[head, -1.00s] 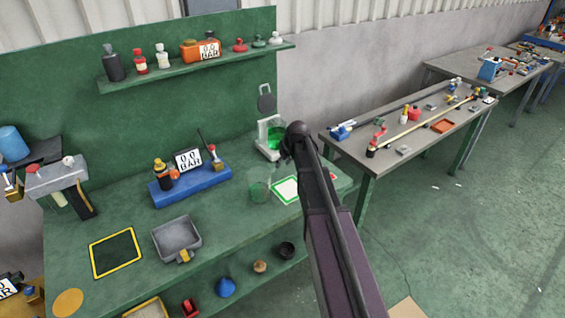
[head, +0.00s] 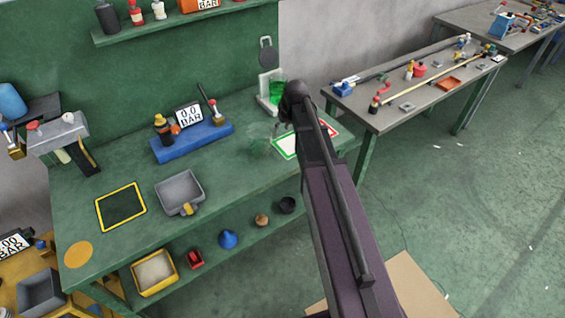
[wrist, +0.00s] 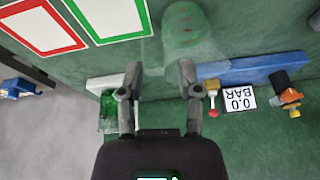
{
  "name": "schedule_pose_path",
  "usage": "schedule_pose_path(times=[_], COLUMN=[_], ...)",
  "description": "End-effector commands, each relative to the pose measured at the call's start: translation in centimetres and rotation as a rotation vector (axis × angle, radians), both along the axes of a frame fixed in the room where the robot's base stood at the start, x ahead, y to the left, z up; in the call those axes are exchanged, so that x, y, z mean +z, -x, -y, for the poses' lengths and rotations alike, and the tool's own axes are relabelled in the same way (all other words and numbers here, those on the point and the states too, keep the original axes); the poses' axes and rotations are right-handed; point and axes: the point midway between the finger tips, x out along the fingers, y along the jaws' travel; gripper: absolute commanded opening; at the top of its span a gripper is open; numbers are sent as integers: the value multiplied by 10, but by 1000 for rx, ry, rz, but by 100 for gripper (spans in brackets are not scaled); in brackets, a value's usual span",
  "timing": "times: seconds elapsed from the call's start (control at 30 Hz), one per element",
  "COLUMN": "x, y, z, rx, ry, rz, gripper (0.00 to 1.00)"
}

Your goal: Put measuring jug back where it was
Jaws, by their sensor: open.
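A clear, see-through jug (head: 259,146), which I take for the measuring jug, stands on the green bench left of a green-bordered white card (head: 288,145). In the wrist view the jug (wrist: 183,32) shows past my fingertips, nearer the right finger, with faint red marks on it. My gripper (wrist: 157,72) is open, with nothing between its fingers. In the head view my arm's end hides most of it. A red-bordered white card (wrist: 38,40) lies beside the green-bordered one (wrist: 108,15).
A white stand with a green-filled vessel (head: 276,92) is at the back, close to my arm; it shows beside the left finger (wrist: 108,110). A blue block with a gauge (head: 190,142) stands left. A grey tray (head: 181,190) and yellow-edged mat (head: 121,206) lie in front.

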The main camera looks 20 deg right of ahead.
Motion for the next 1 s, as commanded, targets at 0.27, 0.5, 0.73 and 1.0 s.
schedule_pose_path(times=[0.27, 0.5, 0.73, 1.0], x=[-8, -10, -10, -10], y=[137, 215, 225, 224], z=[-50, -67, -69, -69], rx=[-106, -197, -218, -216], ry=[46, 100, 113, 112], rz=[-185, -295, -314, -313], gripper=[45, 45, 45, 45])
